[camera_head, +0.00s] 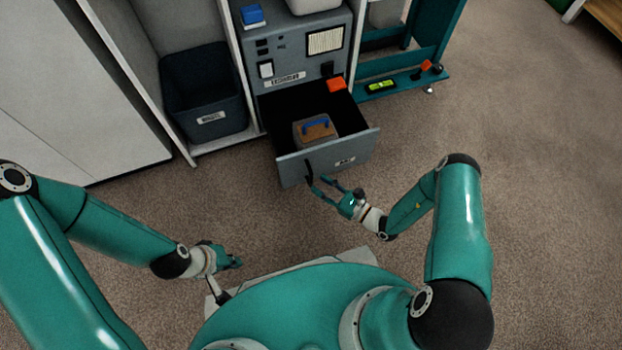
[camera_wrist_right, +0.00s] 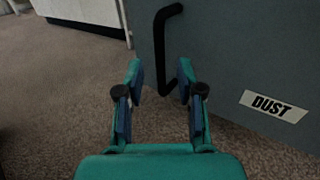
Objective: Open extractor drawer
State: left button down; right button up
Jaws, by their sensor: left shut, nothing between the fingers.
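The extractor (camera_head: 300,56) is a grey cabinet at the top middle of the head view. Its drawer (camera_head: 357,147) stands pulled out, and a brown box with a blue handle (camera_head: 315,127) sits inside. A black bar handle (camera_head: 309,172) is on the drawer front; it also shows in the right wrist view (camera_wrist_right: 160,45), left of a "DUST" label (camera_wrist_right: 273,106). My right gripper (camera_head: 320,187) is open at the drawer front, its fingers (camera_wrist_right: 160,82) below and either side of the handle's lower end. Contact cannot be told. My left gripper (camera_head: 236,263) is shut and empty near my base.
A dark bin (camera_head: 205,95) stands in a white shelf unit left of the extractor. A teal stand (camera_head: 405,85) with an orange-tipped item is on the right. An orange piece (camera_head: 337,85) shows at the drawer's back edge. Carpet floor around the drawer front is clear.

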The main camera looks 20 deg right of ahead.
jog(key=shift+b+x, duration=0.4)
jog(key=shift+x, duration=1.85)
grip_shut()
